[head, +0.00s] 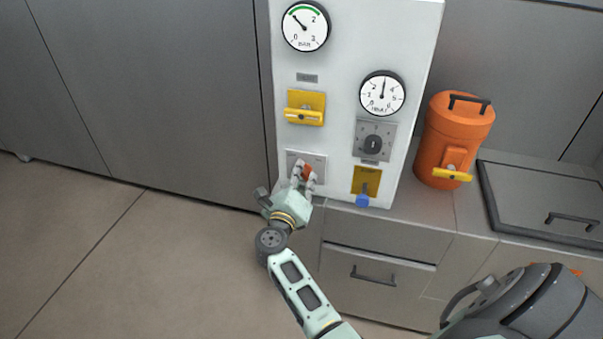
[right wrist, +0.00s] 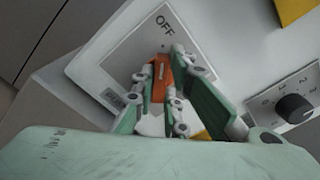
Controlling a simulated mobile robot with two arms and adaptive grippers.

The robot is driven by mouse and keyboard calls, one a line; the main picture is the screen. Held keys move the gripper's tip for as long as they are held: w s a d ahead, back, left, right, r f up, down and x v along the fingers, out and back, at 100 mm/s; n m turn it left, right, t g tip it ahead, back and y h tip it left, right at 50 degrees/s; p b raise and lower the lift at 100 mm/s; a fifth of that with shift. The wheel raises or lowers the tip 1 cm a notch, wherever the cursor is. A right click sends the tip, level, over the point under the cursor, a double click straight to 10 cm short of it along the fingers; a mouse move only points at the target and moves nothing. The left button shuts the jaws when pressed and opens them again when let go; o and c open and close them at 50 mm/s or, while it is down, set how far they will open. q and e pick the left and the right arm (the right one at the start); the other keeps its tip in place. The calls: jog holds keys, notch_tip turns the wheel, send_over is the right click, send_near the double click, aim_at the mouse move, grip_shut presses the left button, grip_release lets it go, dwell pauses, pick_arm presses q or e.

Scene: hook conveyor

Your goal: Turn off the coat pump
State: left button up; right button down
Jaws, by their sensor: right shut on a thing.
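An orange switch handle (head: 307,171) sits on a light grey plate (head: 319,160) low on the left of the white panel. In the right wrist view the orange handle (right wrist: 161,78) stands between my fingers, and its plate (right wrist: 132,58) reads "OFF". My right gripper (head: 303,179) is shut on the handle; the fingers hide part of it. The right gripper also fills the lower middle of the right wrist view (right wrist: 165,95). My left gripper is not in view.
The white panel (head: 340,60) also carries two dials, a yellow handle (head: 304,108), a dark rotary knob (head: 373,145) and a yellow plate with a blue lever (head: 363,200). An orange canister (head: 455,135) stands on the counter to the right. Open floor lies at left.

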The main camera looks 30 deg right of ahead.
jog(key=shift+n, duration=0.3)
jog(key=c, duration=1.8)
grip_release()
jog(key=shift+o, duration=0.2)
